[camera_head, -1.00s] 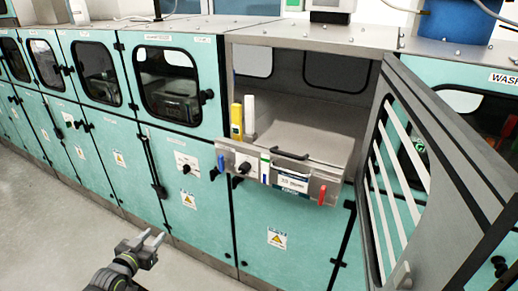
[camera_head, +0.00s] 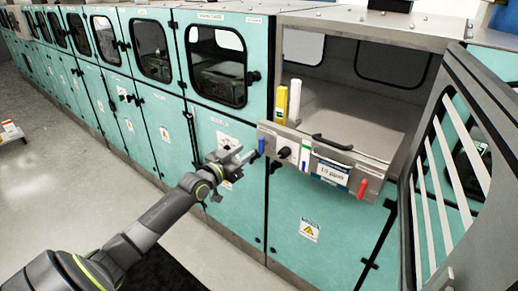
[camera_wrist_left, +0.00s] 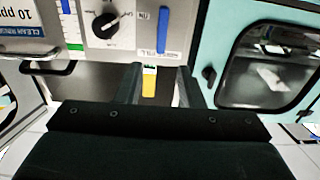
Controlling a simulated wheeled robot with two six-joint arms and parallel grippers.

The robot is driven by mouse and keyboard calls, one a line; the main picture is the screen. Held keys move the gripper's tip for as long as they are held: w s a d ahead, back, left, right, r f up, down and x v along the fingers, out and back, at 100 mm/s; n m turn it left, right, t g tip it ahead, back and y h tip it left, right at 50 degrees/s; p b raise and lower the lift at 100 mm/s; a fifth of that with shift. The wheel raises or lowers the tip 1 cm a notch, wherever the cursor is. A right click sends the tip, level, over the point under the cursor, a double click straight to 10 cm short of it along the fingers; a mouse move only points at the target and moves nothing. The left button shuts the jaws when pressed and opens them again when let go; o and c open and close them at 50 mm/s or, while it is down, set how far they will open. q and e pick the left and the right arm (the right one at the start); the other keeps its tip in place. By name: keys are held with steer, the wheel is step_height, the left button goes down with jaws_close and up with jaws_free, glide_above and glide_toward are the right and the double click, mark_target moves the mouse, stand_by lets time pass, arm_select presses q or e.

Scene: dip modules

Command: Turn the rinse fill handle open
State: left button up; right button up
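The blue handle (camera_head: 262,145) is upright at the left end of the grey control panel (camera_head: 277,132) below the open compartment. In the left wrist view the blue handle (camera_wrist_left: 162,29) also shows, beside a label that seems to end in "FILL". My left gripper (camera_head: 246,156) is just left of the blue handle in the head view. In the left wrist view the fingers of my left gripper (camera_wrist_left: 158,72) are spread apart with nothing held between them, and the handle lies beyond their tips, apart from them. My right gripper is not in view.
A black knob (camera_head: 284,153), a ppm display (camera_head: 333,171) and a red handle (camera_head: 362,188) sit along the panel. A yellow tube (camera_head: 281,106) and a white tube (camera_head: 295,100) stand behind it. The open door (camera_head: 455,165) projects at right.

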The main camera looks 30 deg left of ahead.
mark_target(259, 141)
arm_select(q)
steer(key=w+b, duration=0.1)
steer(key=w, duration=0.1)
steer(key=w+b, duration=0.2)
steer(key=w, duration=0.1)
steer(key=w+b, duration=0.1)
steer(key=w, duration=0.1)
steer(key=shift+w+d+f+b, duration=0.15)
steer(key=shift+d+f+b, duration=0.05)
steer(key=shift+d+b, duration=0.1)
steer(key=shift+w+r, duration=0.15)
steer(key=shift+w, duration=0.3)
steer(key=shift+c, duration=0.2)
jaws_close()
